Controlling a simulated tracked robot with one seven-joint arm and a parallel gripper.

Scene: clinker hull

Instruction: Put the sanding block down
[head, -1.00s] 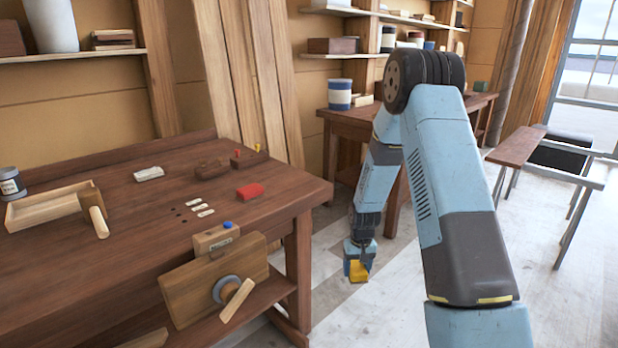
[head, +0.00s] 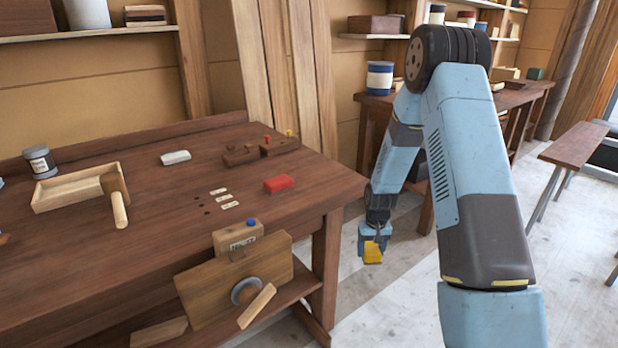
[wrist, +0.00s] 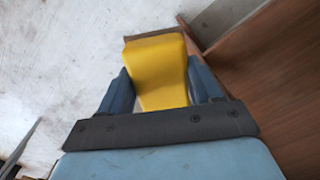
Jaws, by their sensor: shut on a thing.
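The sanding block is most likely the yellow block (head: 373,253) in my gripper (head: 374,240). In the wrist view the yellow block (wrist: 158,68) sits between both fingers of my gripper (wrist: 160,88), which is shut on it. The gripper hangs in the air to the right of the wooden workbench (head: 130,260), over the pale floor and below the height of the bench top. Nothing touches the block except the fingers. Part of the block between the fingers is hidden in the head view.
A vise (head: 235,280) juts from the bench front. A second bench (head: 405,103) stands behind my arm.

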